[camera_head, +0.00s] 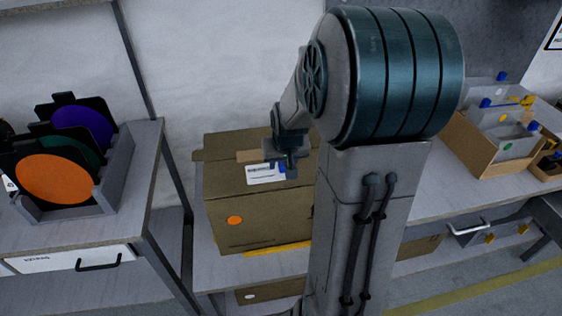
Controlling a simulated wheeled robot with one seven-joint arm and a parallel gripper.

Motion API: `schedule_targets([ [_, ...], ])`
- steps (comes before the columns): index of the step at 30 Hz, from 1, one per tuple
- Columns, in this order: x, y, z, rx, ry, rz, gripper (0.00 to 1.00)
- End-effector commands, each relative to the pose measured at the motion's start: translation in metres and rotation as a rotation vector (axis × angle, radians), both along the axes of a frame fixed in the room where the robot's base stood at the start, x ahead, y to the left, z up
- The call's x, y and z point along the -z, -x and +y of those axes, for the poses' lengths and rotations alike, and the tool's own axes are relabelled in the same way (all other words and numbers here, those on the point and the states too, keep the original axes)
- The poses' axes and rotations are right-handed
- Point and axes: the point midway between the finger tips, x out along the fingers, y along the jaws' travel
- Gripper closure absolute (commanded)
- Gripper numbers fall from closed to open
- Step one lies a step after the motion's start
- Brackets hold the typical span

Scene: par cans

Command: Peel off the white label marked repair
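A white label (263,175) with small dark print lies on the top of a brown cardboard box (226,177). The print is too small to read as "repair". My gripper (289,170) is right over the label's right end and hides part of it. I cannot tell whether the fingers touch the label, or whether they are open or shut. My arm hides the right side of the box.
The box stands on a grey bench (205,271). At left, a grey rack (113,177) holds round coloured filters in dark frames. At right, an open cardboard box (480,151) holds grey plates. A drawer unit (482,227) sits below.

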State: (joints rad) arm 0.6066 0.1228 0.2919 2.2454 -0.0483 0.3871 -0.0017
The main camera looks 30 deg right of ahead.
Motion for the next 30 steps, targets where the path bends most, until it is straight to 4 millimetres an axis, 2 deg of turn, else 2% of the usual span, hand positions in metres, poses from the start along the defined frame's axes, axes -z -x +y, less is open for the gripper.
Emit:
schedule_targets([
  [4,0.007,-0.003,-0.001,-0.001,0.001,-0.001,0.6],
  [12,0.008,-0.004,-0.001,-0.001,0.001,-0.001,0.6],
  [13,0.008,-0.004,-0.001,-0.001,0.001,-0.001,0.63],
  [17,0.008,-0.003,-0.001,-0.001,0.001,-0.001,0.99],
  [26,0.007,-0.003,-0.001,-0.001,0.001,-0.001,1.0],
  [30,-0.007,-0.004,-0.001,-0.001,0.001,-0.003,1.0],
])
